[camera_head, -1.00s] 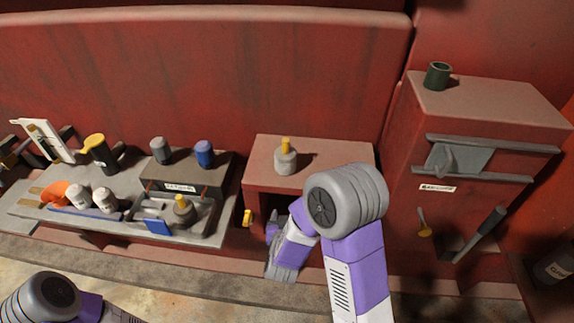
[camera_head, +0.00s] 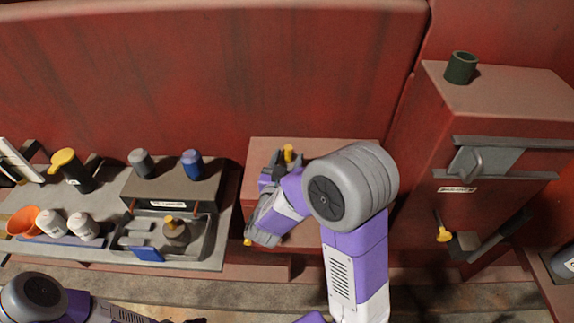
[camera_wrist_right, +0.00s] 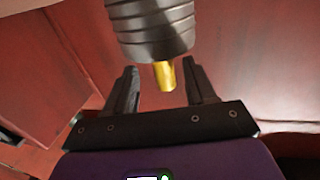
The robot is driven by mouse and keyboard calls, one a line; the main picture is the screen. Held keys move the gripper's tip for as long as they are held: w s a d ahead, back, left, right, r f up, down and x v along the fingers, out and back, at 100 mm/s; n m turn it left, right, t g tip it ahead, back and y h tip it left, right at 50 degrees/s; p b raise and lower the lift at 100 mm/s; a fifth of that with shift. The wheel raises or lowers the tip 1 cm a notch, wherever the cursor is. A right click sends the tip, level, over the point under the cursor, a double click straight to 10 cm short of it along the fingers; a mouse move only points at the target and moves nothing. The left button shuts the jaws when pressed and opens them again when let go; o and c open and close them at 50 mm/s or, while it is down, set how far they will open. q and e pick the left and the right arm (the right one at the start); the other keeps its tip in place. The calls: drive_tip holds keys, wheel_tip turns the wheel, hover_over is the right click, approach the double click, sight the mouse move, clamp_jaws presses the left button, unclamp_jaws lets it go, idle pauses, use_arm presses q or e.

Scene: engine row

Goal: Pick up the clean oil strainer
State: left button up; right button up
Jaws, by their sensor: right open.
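A grey strainer with a yellow stem (camera_head: 288,153) stands on top of the red box at the centre; in the head view my right gripper hides most of its body. In the right wrist view its ribbed grey body (camera_wrist_right: 152,28) hangs in from the top, with the yellow stem between the fingers. My right gripper (camera_head: 276,162) is open around the stem side, with a gap on both sides. It also shows in the wrist view (camera_wrist_right: 163,88). A second, darker grey strainer with a yellow top (camera_head: 175,234) sits in the tray at left. My left gripper is out of view.
The red box (camera_head: 325,147) has some bare top beside the strainer. The left bench (camera_head: 105,205) holds bottles, an orange cup (camera_head: 22,222) and a blue-capped container (camera_head: 192,163). A taller red cabinet (camera_head: 515,95) with a green cup (camera_head: 461,67) stands at right.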

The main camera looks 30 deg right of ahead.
drive_tip(key=x, duration=0.4)
drive_tip(key=shift+w, duration=0.3)
drive_tip(key=shift+c, duration=0.3)
clamp_jaws()
